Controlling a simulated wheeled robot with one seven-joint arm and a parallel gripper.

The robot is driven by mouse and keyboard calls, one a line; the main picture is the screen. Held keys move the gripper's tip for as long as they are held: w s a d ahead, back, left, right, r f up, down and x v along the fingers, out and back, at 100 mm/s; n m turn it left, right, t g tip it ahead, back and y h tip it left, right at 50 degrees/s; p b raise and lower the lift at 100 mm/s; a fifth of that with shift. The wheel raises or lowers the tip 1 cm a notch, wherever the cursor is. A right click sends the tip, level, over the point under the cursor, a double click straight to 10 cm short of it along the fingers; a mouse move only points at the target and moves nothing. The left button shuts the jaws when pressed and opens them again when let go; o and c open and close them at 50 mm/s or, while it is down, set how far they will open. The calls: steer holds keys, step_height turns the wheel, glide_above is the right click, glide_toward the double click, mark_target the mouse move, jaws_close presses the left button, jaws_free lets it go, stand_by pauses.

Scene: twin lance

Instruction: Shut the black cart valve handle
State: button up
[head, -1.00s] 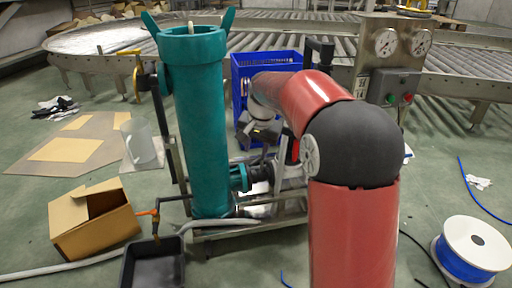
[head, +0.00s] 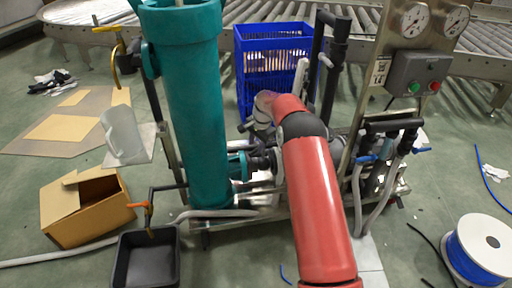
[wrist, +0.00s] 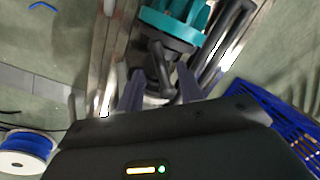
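The wheeled cart (head: 215,212) carries a teal filter cylinder (head: 195,110). A black valve body (head: 262,162) sits beside the cylinder's low teal flange (head: 240,165), partly behind my red arm. In the wrist view, a black handle-like bar (wrist: 162,68) stands next to the teal flange (wrist: 172,22). I cannot be sure that it is the valve handle or which way it is turned. My gripper (wrist: 159,82) has its two fingers apart, one on each side of this bar. Contact cannot be told. In the head view, my arm hides most of the gripper.
A blue crate (head: 270,68) stands behind the cart. A gauge panel (head: 415,70) and blue-handled valves (head: 368,158) are on the right. A black tub (head: 148,262), cardboard box (head: 85,208) and blue hose reel (head: 474,250) lie on the floor.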

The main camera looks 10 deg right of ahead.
steer(key=shift+w+a+f, duration=0.1)
steer(key=shift+f, duration=0.55)
steer(key=shift+w+a+f, duration=0.1)
steer(key=shift+f, duration=0.55)
jaws_close()
